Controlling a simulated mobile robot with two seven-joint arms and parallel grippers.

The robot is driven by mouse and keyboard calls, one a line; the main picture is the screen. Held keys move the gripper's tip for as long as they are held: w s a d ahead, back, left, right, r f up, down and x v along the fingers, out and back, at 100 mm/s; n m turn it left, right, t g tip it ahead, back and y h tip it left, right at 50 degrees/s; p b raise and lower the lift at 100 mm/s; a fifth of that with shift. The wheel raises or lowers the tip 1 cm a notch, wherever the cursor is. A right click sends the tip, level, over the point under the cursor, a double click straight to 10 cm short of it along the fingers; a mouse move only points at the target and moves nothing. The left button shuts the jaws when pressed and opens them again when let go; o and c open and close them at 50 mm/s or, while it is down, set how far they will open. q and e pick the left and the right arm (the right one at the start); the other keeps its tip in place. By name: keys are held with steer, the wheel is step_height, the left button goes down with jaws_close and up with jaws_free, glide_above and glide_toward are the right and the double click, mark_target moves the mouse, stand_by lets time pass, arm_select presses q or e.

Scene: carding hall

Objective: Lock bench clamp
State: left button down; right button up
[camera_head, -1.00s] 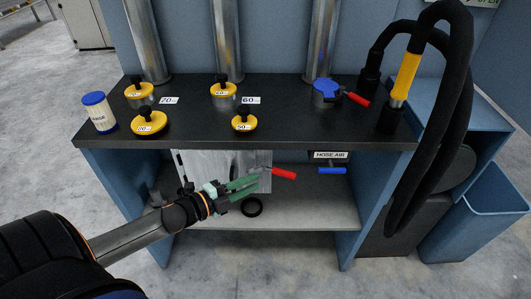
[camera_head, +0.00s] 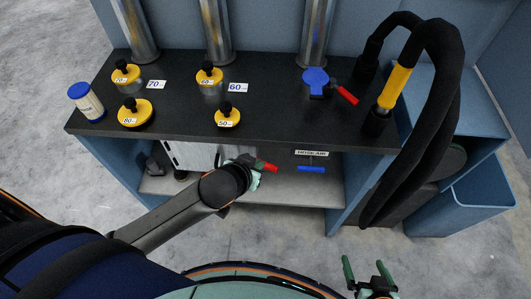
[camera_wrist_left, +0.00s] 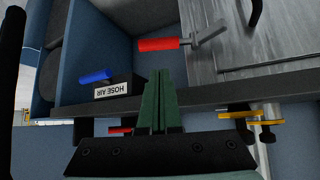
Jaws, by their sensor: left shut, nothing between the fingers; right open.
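A blue clamp-like fitting (camera_head: 316,80) with a red lever (camera_head: 344,94) stands on the dark bench top, right of centre. A second red handle (camera_head: 266,167) shows under the bench's front edge; in the left wrist view this red handle (camera_wrist_left: 163,44) joins a grey bracket on a metal panel. I cannot tell which is the bench clamp. My left gripper (camera_head: 256,178) is just below that lower handle, mostly hidden by its wrist. In the left wrist view its green fingers are shut and empty, their tips apart from the handle. My right gripper (camera_head: 364,264) is open and empty, low in front.
A blue handle (camera_head: 311,169) labelled HOSE AIR is right of the lower red handle. Yellow knobbed discs (camera_head: 136,112) and a blue-capped jar (camera_head: 86,101) stand on the bench. A thick black hose (camera_head: 440,130) hangs at the right by a blue bin (camera_head: 475,205).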

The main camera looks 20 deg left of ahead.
arm_select(q)
steer(key=b+x, duration=0.1)
steer(key=x, duration=0.6)
steer(key=shift+w+f, duration=0.25)
steer(key=shift+f, duration=0.1)
steer(key=shift+w+f, duration=0.3)
steer(key=shift+w, duration=0.05)
steer(key=shift+w, duration=0.1)
